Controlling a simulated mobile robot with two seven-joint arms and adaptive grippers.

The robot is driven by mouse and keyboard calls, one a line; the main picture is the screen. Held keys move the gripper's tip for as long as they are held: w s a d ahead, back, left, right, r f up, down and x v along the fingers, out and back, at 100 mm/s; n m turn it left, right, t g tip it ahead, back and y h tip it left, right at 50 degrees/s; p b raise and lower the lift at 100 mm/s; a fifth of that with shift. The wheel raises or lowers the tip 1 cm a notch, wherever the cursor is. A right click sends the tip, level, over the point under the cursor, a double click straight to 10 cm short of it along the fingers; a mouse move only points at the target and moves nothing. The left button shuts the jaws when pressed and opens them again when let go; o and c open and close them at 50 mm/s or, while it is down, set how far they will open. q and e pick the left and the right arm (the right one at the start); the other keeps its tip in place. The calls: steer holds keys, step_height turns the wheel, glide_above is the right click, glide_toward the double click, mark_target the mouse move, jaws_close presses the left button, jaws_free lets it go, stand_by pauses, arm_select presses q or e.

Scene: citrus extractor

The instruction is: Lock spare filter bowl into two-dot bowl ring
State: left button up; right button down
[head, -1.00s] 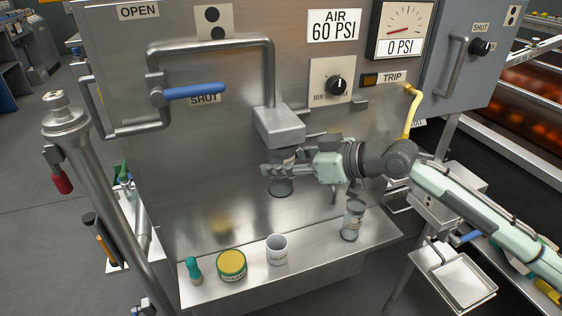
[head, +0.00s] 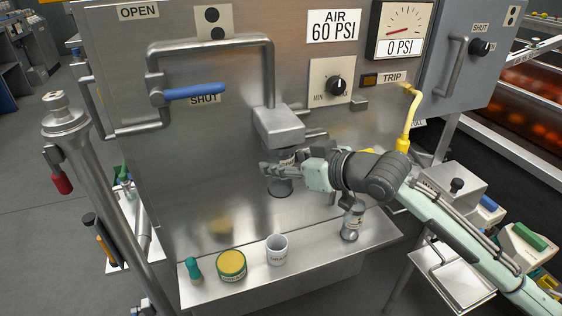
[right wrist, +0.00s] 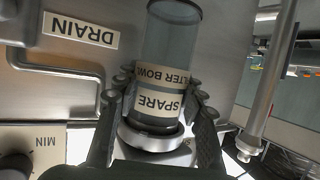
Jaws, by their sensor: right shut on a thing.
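The spare filter bowl (head: 279,187) is a clear grey cylinder with a label; in the right wrist view it (right wrist: 172,35) appears upside down, labelled SPARE FILTER BOWL. It stands upright under the metal filter head (head: 278,126), below the two-dot sign (head: 213,21). My right gripper (head: 270,170) is shut around the bowl's upper part; in the right wrist view its fingers (right wrist: 160,98) lie on both sides of the label. The bowl's labelled end meets a shiny metal ring (right wrist: 152,138). Whether it is locked there cannot be told. My left gripper is not in view.
On the steel shelf (head: 320,262) stand a green-handled tool (head: 194,270), a yellow-topped tin (head: 231,263), a white cup (head: 277,250) and another labelled cylinder (head: 352,222), below my right forearm. A blue-handled valve (head: 195,91) is up left. A yellow hose (head: 411,120) hangs right.

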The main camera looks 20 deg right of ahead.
steer(key=m+h, duration=0.2)
steer(key=m+t+h, duration=0.1)
steer(key=m+h, duration=0.1)
steer(key=shift+a+r, duration=0.2)
steer(key=c, duration=0.8)
jaws_free()
steer(key=shift+d+f+t+h, duration=0.1)
steer(key=shift+d+t+h, duration=0.1)
steer(key=shift+t+h, duration=0.15)
steer(key=shift+c, duration=0.2)
